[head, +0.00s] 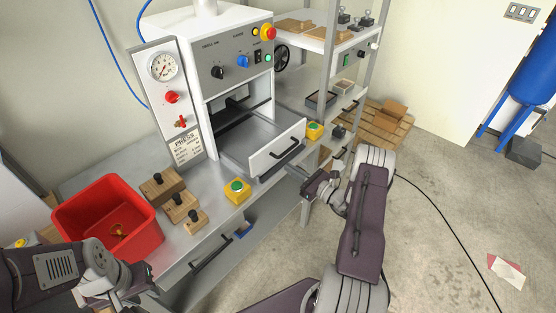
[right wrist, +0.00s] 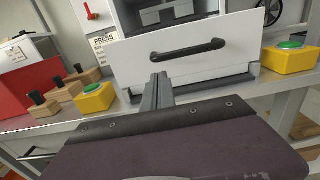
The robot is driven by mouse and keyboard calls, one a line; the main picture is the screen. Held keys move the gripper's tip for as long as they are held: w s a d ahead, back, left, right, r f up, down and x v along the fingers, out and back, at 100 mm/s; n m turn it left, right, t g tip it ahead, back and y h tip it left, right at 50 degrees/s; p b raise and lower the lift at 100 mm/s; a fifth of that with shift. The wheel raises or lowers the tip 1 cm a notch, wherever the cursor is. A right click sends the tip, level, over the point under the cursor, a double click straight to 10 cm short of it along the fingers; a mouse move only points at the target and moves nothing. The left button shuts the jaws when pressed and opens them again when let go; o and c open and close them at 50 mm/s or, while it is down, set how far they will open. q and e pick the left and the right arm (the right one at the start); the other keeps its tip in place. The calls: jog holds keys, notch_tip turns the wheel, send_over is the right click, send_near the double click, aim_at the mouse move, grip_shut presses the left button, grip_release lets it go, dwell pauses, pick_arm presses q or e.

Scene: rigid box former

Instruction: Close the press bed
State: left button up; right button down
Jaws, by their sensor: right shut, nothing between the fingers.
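The press bed (head: 276,150) is slid out of the white press (head: 239,60), with its white front and black handle (head: 280,154) facing me. Grey bed surface shows behind the front. In the right wrist view the white front (right wrist: 225,65) and its black handle (right wrist: 188,49) fill the upper middle. My right gripper (head: 291,168) is shut and empty, close to the front below the handle; its fingers (right wrist: 158,77) point at the front. I cannot tell whether they touch it. My left gripper (head: 143,277) is low at the left, away from the bed; its fingers are unclear.
Yellow boxes with green buttons flank the bed, one left (head: 237,190) and one right (head: 314,131). Wooden blocks with black knobs (head: 164,187) and a red bin (head: 108,215) are further left on the bench. A shelf rack (head: 327,60) stands right of the press.

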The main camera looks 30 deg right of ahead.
pick_arm(q)
jog(key=shift+r+p, duration=0.4)
jog(key=shift+r, duration=0.15)
pick_arm(e)
jog(key=x, duration=0.6)
jog(key=shift+w+a, duration=0.1)
jog(key=shift+w, duration=0.15)
pick_arm(q)
jog(key=shift+f, duration=0.1)
